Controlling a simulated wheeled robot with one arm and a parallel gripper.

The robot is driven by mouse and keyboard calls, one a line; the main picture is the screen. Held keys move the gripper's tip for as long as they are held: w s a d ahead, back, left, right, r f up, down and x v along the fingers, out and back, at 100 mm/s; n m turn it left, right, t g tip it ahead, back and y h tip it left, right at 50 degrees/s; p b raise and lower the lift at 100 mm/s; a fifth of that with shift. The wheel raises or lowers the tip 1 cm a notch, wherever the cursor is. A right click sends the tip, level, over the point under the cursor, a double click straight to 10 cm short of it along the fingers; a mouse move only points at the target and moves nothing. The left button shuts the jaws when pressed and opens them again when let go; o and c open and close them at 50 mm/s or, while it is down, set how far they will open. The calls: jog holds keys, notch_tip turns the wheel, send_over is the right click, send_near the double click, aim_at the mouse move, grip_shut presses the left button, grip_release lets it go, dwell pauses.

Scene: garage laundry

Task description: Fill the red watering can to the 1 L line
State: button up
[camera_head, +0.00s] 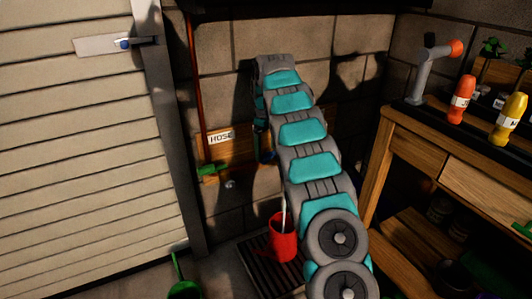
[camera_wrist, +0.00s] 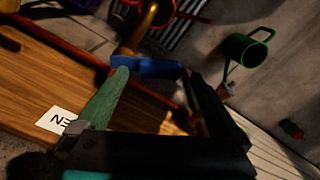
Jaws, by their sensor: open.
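The red watering can (camera_head: 284,240) stands upright on a dark floor grate below the wall, partly hidden by my arm. Its top shows at the upper edge of the wrist view (camera_wrist: 168,14). A thin pale streak stands at its mouth; I cannot tell surely if it is running water. The 1 L line is not readable. My gripper (camera_wrist: 156,76) is open, with its fingertips on either side of a blue tap handle (camera_wrist: 150,67); I cannot tell if they touch it. A copper-coloured spout (camera_wrist: 146,28) lies beyond the handle. In the head view my gripper is hidden behind my arm.
A wooden board with a "HOSE" sign (camera_head: 221,137) and a green lever (camera_head: 207,170) is on the wall. A green watering can (camera_head: 184,288) stands at the lower left, beside the shutter door (camera_head: 80,150). A wooden bench (camera_head: 460,150) with bottles fills the right.

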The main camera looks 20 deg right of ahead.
jog(key=shift+f, duration=0.9)
jog(key=shift+c, duration=0.2)
grip_shut()
